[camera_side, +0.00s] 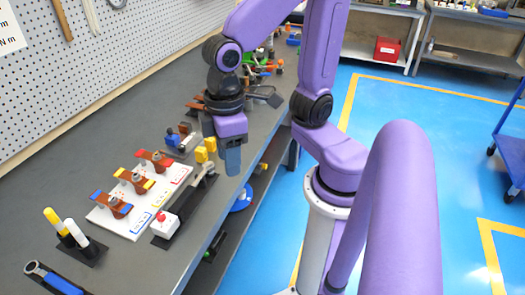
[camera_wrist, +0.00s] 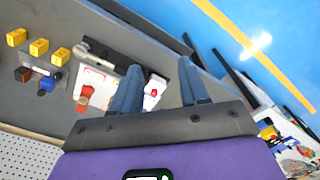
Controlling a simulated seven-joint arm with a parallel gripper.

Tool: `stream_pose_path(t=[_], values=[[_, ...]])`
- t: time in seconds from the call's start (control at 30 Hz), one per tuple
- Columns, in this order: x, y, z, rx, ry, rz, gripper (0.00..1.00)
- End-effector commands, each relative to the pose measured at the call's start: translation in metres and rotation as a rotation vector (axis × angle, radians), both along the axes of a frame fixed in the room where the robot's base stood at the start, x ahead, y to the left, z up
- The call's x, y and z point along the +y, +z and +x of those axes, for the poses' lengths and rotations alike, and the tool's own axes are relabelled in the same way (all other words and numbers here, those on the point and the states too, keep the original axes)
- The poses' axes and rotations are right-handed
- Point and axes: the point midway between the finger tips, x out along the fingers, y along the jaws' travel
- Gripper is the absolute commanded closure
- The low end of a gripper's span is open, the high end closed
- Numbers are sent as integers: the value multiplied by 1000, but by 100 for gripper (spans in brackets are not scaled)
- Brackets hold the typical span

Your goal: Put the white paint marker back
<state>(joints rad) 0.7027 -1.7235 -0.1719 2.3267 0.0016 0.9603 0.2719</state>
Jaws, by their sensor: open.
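I cannot make out the white marker in the wrist view.
A white board (camera_side: 135,205) with several brown clamped parts lies mid-bench. A red-button box (camera_side: 164,225) sits at its right, on a dark base. Yellow blocks (camera_side: 201,154) stand near my gripper. A blue-handled wrench (camera_side: 58,282) lies nearest. Pegboard rises behind the bench.

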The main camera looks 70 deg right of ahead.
Motion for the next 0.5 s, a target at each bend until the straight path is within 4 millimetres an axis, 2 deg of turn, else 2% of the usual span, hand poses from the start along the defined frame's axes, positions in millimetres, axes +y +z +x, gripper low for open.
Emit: stream_pose_path(t=[0.03, 0.1, 0.2, 0.33, 0.5], values=[[-13, -3, -13, -2, 72, 0, 56], [-25, -7, -28, -5, 167, 1, 56], [-39, -12, -42, -8, 269, 1, 56], [-47, -15, -52, -9, 338, 1, 56], [-49, -16, -54, -9, 354, 0, 56]])
